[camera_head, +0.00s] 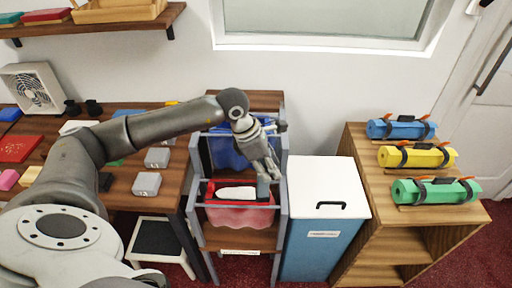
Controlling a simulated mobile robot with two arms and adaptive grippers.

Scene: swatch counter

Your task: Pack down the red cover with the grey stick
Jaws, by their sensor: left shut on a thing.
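The red cover (240,216) hangs as a pinkish-red, wavy-edged cloth in the lower front bay of a grey-framed rack. A white patch lies on its top. My left gripper (265,172) reaches over the rack from the left and points down. It is shut on the grey stick (263,189), a short upright piece at the right end of the red cover. The gripper hides the stick's upper part. I cannot tell whether the stick touches the cover. My right gripper is not in view.
The grey rack (283,215) has posts close around the gripper, and a blue cover (226,150) hangs behind. A white-lidded blue bin (322,185) stands right of it. A wooden shelf (395,226) bears blue, yellow and green rolls. Grey blocks lie on the left table.

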